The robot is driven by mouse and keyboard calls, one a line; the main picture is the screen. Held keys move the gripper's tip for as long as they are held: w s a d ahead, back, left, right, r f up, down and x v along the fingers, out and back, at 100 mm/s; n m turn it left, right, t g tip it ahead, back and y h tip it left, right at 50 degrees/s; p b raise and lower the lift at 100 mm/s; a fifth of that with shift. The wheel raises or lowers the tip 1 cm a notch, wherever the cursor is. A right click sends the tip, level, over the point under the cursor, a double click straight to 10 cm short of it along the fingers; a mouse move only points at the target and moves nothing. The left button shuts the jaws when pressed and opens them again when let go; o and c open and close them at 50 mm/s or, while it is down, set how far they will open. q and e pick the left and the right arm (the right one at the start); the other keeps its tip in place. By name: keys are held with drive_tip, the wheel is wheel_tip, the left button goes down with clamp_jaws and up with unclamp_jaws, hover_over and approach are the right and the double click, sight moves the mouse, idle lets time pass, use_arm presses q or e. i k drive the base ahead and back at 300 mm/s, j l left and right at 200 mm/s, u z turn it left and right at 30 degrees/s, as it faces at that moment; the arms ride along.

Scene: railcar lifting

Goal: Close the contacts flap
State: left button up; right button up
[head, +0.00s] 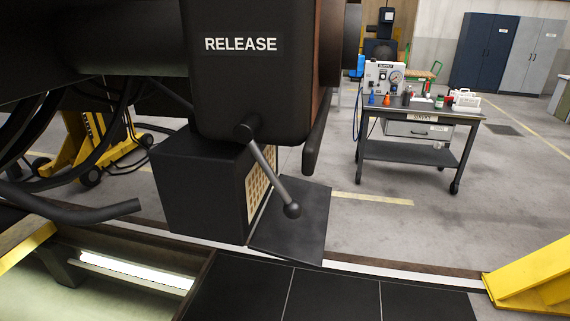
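The contacts flap (305,238) is a dark flat plate. It stands open, sticking out to the right from the lower edge of the black contacts box (200,192). The contact face (254,185), a tan panel with rows of small dots, is exposed on the box's right side. A grey lever (265,160) with a ball knob hangs from the housing labelled RELEASE (240,70) and crosses in front of the contact face and part of the flap. Neither of my grippers is in view.
A lit pit (125,270) lies at the lower left, beside dark floor plates (330,295). Yellow stands are at the left (90,145) and lower right (535,275). A workbench (415,155) stands behind. The floor right of the flap is clear.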

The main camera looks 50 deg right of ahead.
sight(301, 240)
drive_tip(key=i+z, duration=0.2)
drive_tip(key=z, duration=1.4)
drive_tip(key=i+j, duration=0.15)
drive_tip(key=j+z, duration=0.05)
drive_tip(key=j, duration=0.05)
